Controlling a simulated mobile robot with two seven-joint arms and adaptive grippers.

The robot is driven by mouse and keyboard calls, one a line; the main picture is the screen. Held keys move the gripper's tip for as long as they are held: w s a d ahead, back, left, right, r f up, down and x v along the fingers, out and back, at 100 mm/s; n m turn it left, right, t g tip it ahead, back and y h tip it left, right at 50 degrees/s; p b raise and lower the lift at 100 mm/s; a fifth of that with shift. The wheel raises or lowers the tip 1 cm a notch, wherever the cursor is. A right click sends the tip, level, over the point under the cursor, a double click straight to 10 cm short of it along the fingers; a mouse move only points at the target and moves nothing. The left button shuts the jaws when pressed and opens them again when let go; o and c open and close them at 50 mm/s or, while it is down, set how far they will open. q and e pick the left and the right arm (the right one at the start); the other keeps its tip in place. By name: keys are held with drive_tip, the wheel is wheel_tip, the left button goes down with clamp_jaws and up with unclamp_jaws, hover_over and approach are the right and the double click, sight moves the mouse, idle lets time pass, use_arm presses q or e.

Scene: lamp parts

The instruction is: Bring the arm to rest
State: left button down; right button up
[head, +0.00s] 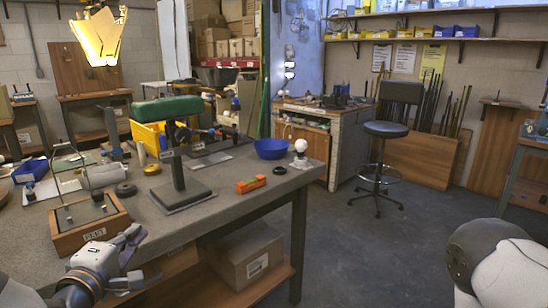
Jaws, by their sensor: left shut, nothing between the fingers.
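My left gripper (134,254) is at the lower left, shut and empty. It is beside the front edge of the workbench (230,205), close to the wooden box. A lamp with a green shade (166,108) stands upright on the bench, on a dark post and a square grey base (182,195). A white bulb (300,145) sits on a small round holder at the bench's right end. At the lower right, only a rounded white and dark part of my right arm shows. My right gripper is out of view.
A wooden box (90,238) with dark knobs sits at the bench's front left. An orange level (251,184), a black ring (279,170) and a blue bowl (270,149) lie on the right part. A cardboard box (243,256) is on the lower shelf.

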use_arm(q)
drive_tip(key=s+d+f+m+g+h, duration=0.1)
drive_tip(key=s+d+f+m+g, duration=0.35)
drive_tip(key=s+f, duration=0.55)
drive_tip(key=s+d+f+m+g+h, duration=0.1)
drive_tip(key=s+d+f+m+g, duration=0.35)
drive_tip(key=s+f, duration=0.6)
drive_tip(key=s+f+m+g+y, duration=0.1)
drive_tip(key=s+f+m+g, duration=0.1)
drive_tip(key=s, duration=0.5)
drive_tip(key=s+a+f+m+g, duration=0.1)
drive_tip(key=s+f+m+g, duration=0.1)
drive_tip(key=s, duration=0.6)
drive_tip(key=s+a+f+m+g+y, duration=0.1)
drive_tip(key=s+f+m+g, duration=0.2)
drive_tip(key=s+g, duration=0.2)
drive_tip(key=s, duration=0.3)
drive_tip(key=shift+s+a+f+g+y, duration=0.25)
drive_tip(key=shift+f+g+y, duration=0.05)
